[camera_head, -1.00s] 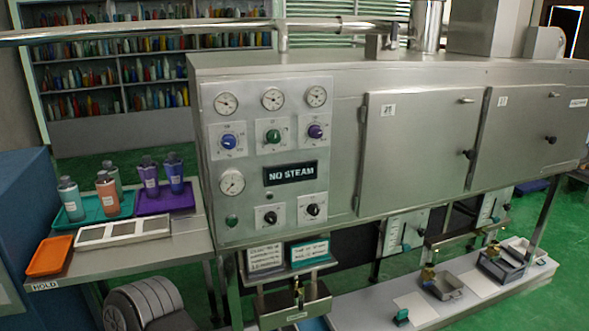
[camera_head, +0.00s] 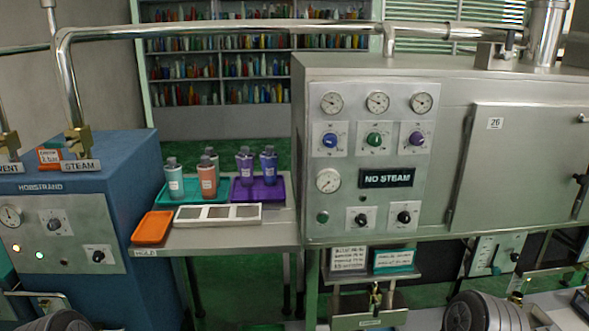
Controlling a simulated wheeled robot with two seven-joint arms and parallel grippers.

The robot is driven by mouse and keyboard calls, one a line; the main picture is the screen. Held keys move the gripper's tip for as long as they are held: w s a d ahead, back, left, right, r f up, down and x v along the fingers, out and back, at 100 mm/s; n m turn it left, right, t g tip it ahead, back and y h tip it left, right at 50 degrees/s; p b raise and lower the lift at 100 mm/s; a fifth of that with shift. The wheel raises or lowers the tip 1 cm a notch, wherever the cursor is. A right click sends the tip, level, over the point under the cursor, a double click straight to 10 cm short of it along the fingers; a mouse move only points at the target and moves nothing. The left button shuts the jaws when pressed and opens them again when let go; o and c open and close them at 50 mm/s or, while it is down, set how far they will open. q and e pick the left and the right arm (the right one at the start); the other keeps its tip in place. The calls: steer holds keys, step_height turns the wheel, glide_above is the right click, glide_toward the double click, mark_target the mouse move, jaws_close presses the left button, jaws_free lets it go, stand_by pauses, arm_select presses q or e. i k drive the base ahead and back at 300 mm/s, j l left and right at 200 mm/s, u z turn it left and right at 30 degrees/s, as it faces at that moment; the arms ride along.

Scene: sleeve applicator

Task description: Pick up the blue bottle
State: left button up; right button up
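The blue bottle (camera_head: 268,165) appears to be the blue-violet one with a dark cap and a pale label. It stands upright at the right on the purple tray (camera_head: 262,195), beside a purple bottle (camera_head: 244,168). Both are on the small side table left of the steel machine. Neither of my grippers is in view; only rounded dark-ringed parts, probably my arms, show at the bottom edge, well below and apart from the bottles.
A teal tray (camera_head: 188,199) holds light-blue, salmon and grey-green bottles. An orange tray (camera_head: 152,227) and a white divided tray (camera_head: 219,214) lie in front. A blue steam cabinet (camera_head: 110,200) stands left, the steel machine (camera_head: 455,90) right. A pipe runs overhead.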

mark_target(269, 158)
steer(key=i+l+z, duration=0.2)
steer(key=l+z, duration=0.15)
steer(key=z, duration=0.15)
steer(key=i+l+z, duration=0.25)
steer(key=z, duration=0.2)
